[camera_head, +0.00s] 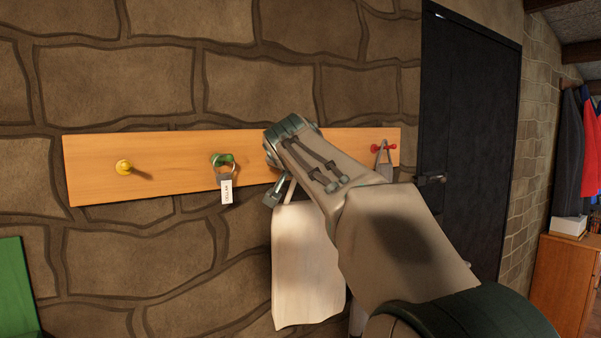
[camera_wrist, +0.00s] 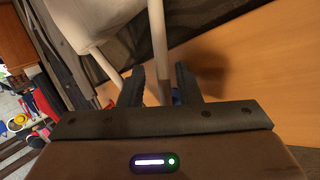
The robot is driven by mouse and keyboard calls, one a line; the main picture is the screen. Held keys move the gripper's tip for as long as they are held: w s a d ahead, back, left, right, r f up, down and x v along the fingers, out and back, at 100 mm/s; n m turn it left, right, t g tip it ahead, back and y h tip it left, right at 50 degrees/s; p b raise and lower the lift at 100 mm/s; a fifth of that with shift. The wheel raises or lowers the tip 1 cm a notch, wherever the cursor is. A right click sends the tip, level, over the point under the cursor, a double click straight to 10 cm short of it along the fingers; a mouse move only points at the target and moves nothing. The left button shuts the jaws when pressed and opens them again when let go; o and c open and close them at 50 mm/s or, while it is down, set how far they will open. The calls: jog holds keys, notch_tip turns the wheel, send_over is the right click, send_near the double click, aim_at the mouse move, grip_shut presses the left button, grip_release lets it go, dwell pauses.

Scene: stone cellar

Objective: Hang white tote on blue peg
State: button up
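The white tote (camera_head: 305,262) hangs below my gripper (camera_head: 277,190) in front of the stone wall, its body upright. In the wrist view, the tote (camera_wrist: 85,20) is at the upper left. One pale strap (camera_wrist: 158,45) runs down between the two fingers of my gripper (camera_wrist: 160,82), with gaps beside it, so the gripper looks open around it. A small bit of the blue peg (camera_wrist: 176,96) shows beside that strap, between the fingers. In the head view my arm hides the blue peg. Whether the strap rests on the peg cannot be told.
The wooden peg board (camera_head: 90,172) carries a bare yellow peg (camera_head: 124,167), a green peg (camera_head: 222,159) with a ring and cellar tag (camera_head: 227,190), and a red peg (camera_head: 391,147) holding a grey item. A dark door (camera_head: 470,110) stands right; a green object (camera_head: 15,285) sits lower left.

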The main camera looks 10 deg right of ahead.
jog(key=shift+a+r, duration=0.1)
jog(key=shift+a, duration=0.1)
jog(key=b+v, duration=0.3)
jog(key=v, duration=1)
jog(key=s+d+f+n+g+y, duration=0.1)
jog(key=s+d+f+n+g, duration=0.2)
jog(key=f, duration=0.9)
jog(key=s+f+n+g+y, duration=0.15)
jog(key=s+f, duration=0.35)
jog(key=f, duration=0.6)
jog(key=s+f+n+g, duration=0.1)
jog(key=s+f+g, duration=0.1)
jog(key=s+f, duration=0.6)
jog(key=s+d+f+n+g+y, duration=0.1)
jog(key=s+f+g, duration=0.2)
jog(key=s+f, duration=0.5)
notch_tip(320, 180, down, 6)
jog(key=shift+f+n+g, duration=0.1)
jog(key=shift+n+g, duration=0.25)
